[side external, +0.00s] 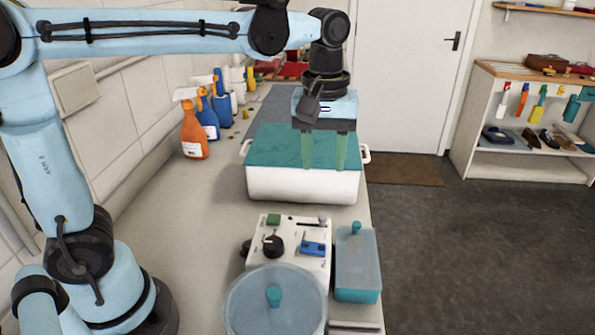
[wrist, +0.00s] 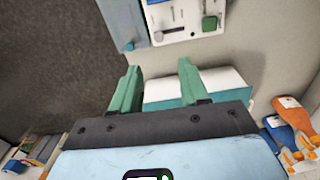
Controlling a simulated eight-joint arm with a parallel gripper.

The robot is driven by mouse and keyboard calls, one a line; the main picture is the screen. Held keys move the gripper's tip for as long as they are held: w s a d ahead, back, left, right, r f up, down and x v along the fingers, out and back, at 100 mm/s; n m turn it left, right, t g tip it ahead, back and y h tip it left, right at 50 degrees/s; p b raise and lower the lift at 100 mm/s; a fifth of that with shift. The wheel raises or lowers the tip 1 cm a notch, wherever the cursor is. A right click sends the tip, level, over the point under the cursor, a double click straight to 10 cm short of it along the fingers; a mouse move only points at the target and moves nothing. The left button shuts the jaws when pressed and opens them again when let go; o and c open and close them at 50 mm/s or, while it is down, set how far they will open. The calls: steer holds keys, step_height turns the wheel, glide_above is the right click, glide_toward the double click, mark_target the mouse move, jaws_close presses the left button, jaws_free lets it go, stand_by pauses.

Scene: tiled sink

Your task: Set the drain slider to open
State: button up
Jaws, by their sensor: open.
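A white control panel (side external: 293,262) stands on the counter, in front of a white basin. Near its far edge is a slider slot (side external: 305,224) with a small grey handle (side external: 323,221) at its right end. In the wrist view the slot (wrist: 178,31) lies near the panel's lower edge, with the handle (wrist: 158,36) at its left end. I cannot read any labels, so which end is open cannot be told. My gripper (side external: 324,165) has green fingers, spread and empty, pointing down over the basin, beyond the panel. The fingers also show in the wrist view (wrist: 160,68).
The panel also bears a green button (side external: 273,220), a black knob (side external: 273,246) and a blue switch (side external: 313,248). The white basin (side external: 300,188) has a teal top. A teal lidded box (side external: 357,265) and a round lidded pot (side external: 275,305) crowd the panel. Spray bottles (side external: 194,132) line the wall.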

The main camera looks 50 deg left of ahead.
mark_target(322, 215)
step_height(322, 215, down, 12)
steer(key=shift+w+d, duration=0.15)
stand_by(0.7)
steer(key=shift+c, duration=0.3)
jaws_close()
